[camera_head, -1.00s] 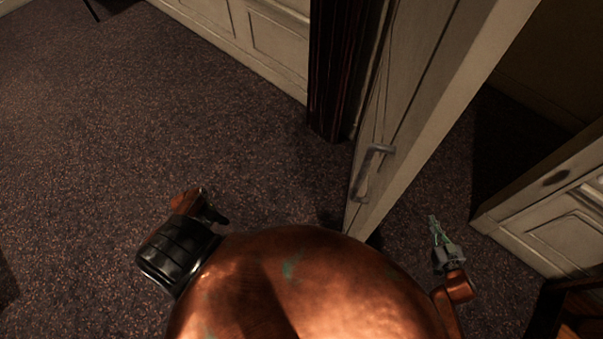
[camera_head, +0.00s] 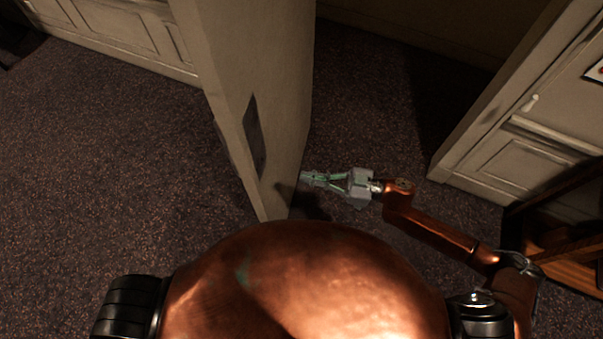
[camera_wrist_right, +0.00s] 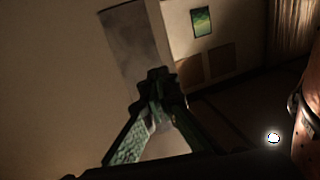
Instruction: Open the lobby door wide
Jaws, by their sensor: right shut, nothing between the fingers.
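The lobby door (camera_head: 245,60) is a tall pale leaf left of centre in the head view, standing open at an angle. A dark plate (camera_head: 254,135) is on its near side. The lever handle is not clearly visible now. My right gripper (camera_head: 306,178) is shut and empty, its fingertips pointing left close to the door's right side, low down. I cannot tell whether they touch it. In the right wrist view, the closed fingers (camera_wrist_right: 157,88) are in front of pale surfaces. My left gripper is out of view.
A pale panelled wall end (camera_head: 510,110) with a small fitting stands at right. A brown wooden piece of furniture (camera_head: 560,240) is at the lower right. Dark carpet (camera_head: 110,150) lies clear to the left. A framed picture (camera_wrist_right: 201,22) hangs in the wrist view.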

